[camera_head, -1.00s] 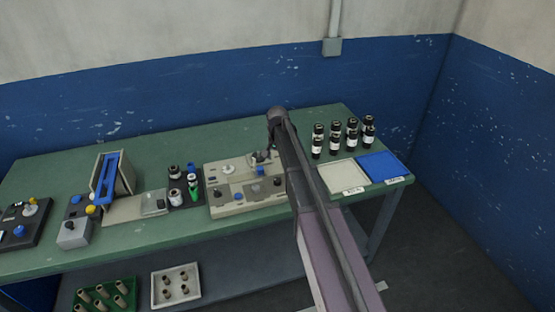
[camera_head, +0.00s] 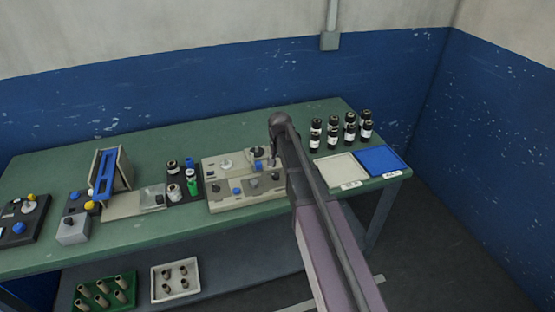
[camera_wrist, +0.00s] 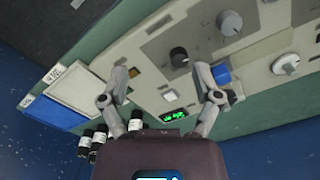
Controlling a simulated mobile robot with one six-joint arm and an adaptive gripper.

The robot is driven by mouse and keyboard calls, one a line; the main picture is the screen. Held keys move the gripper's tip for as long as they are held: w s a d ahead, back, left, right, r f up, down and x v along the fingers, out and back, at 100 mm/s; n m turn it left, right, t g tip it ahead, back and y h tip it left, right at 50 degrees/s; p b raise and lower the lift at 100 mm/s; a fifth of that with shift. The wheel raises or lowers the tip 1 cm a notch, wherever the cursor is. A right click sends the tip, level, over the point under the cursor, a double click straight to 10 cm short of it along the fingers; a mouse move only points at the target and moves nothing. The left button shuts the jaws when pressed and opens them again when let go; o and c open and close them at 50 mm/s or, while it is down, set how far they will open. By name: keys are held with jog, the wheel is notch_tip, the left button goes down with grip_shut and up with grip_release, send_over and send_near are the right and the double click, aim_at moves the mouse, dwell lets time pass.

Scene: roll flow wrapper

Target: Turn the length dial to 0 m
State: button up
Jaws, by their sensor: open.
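A beige control panel (camera_head: 214,205) stands on the green bench, with several knobs and blue parts on it. The black dial lies beyond the fingertips in the picture. My arm partly hides the panel's right end in the head view.
Right of the panel are a white tray (camera_head: 340,178), a blue tray (camera_head: 393,167) and several dark bottles (camera_head: 333,133). Left are a dark holder with rolls (camera_head: 174,192) and a unit with a blue bar (camera_head: 104,175). Two crates (camera_head: 154,287) (camera_head: 133,287) sit on the lower shelf.

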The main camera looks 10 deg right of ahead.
jog(key=s+f+n+b, duration=0.2)
jog(key=s+f+b, duration=0.1)
jog(key=s, duration=0.7)
jog(key=s+f+n+b, duration=0.3)
jog(key=s, duration=0.8)
jog(key=shift+f, duration=0.15)
